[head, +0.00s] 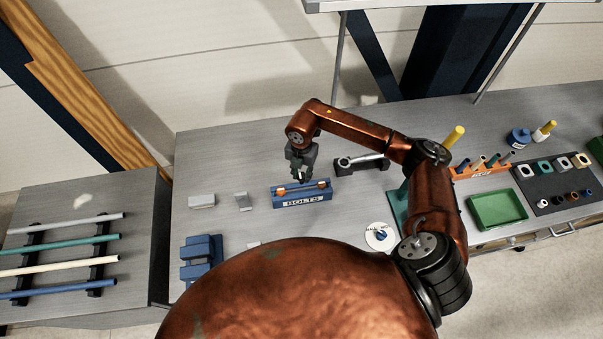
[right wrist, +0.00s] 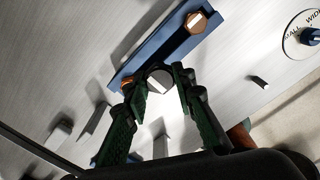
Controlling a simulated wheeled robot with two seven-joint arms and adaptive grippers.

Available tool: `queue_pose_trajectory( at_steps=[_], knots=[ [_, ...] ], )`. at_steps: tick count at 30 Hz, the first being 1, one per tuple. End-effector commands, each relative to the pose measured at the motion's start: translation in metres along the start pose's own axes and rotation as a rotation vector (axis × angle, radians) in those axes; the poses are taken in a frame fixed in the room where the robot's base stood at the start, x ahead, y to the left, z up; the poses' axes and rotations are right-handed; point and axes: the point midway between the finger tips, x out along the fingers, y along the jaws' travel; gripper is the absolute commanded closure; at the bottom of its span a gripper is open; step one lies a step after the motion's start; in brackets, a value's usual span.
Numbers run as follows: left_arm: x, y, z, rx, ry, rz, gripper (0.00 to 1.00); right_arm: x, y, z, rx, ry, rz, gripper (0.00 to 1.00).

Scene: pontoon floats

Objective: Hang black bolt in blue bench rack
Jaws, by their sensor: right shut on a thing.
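The blue bench rack (head: 326,194), labelled BOLTS, stands on the grey bench. It also shows in the right wrist view (right wrist: 160,42). My right gripper (head: 301,174) is above the rack, pointing down. In the right wrist view my right gripper (right wrist: 158,86) is shut on the black bolt (right wrist: 158,79), whose round dark head with a light grey face shows between the fingertips. The bolt overlaps the rack's near edge there; whether it touches the rack is hidden. My left gripper is not in view.
Copper-coloured bolt heads (right wrist: 196,22) sit at both ends of the rack. A dark holder with a metal piece (head: 361,163) stands right of the rack. Small grey blocks (head: 201,200) and a blue block (head: 201,255) are left. A white dial (head: 379,237) lies right front.

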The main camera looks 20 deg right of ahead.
Motion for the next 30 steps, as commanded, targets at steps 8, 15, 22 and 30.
queue_pose_trajectory(
  at_steps=[8, 15, 22, 30],
  knots=[
    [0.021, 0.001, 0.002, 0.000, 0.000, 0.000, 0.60, 0.028, 0.001, 0.000, 0.000, 0.000, 0.002, 1.00],
    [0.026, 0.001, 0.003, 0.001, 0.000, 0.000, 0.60, 0.036, 0.001, 0.000, 0.000, 0.000, 0.002, 1.00],
    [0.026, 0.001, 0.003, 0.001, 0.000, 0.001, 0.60, 0.035, 0.001, 0.000, 0.000, 0.000, 0.002, 1.00],
    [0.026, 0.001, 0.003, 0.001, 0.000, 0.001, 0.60, 0.035, 0.001, 0.000, 0.000, 0.000, 0.002, 1.00]
  ],
)
